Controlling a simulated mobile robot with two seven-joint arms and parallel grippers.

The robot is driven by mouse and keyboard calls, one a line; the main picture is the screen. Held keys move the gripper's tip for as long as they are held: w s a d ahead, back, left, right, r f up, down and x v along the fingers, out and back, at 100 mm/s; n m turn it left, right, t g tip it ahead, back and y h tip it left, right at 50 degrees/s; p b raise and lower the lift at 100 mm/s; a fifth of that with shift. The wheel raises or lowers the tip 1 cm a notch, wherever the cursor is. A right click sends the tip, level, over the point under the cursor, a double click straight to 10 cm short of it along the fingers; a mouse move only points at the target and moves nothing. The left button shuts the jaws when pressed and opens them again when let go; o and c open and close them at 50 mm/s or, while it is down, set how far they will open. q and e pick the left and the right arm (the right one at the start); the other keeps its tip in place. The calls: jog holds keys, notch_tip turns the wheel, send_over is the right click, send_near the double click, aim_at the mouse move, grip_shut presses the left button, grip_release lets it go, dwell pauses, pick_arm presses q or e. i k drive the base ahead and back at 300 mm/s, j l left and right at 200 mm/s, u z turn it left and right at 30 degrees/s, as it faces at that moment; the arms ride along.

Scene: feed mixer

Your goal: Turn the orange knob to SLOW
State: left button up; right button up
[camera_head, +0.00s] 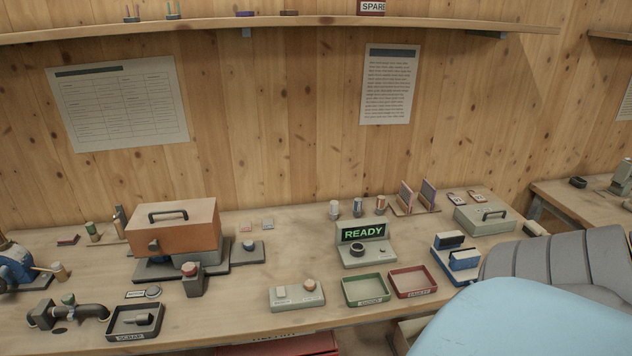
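No knob marked SLOW can be read in this view. A round orange-red knob or button (309,285) sits on a pale control box (296,297) at the front middle of the bench. Another red-orange cap (190,269) tops a dark grey post in front of the orange box with a black handle (172,227). A dark round knob (357,249) is on the grey console whose screen (364,232) reads READY in green. I cannot tell any knob's setting. Neither of my grippers is in view.
A green tray (366,301), a red tray (412,294) and a black scrap tray (134,335) lie along the bench front. Dark pipework (68,312) is at front left. A large pale blue shape (530,318) covers the lower right corner. Bare wood shows between items.

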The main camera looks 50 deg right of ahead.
aim_at(309, 283)
jog(key=k+j+z, duration=0.1)
jog(key=z, duration=1.3)
jog(key=k+l, duration=0.1)
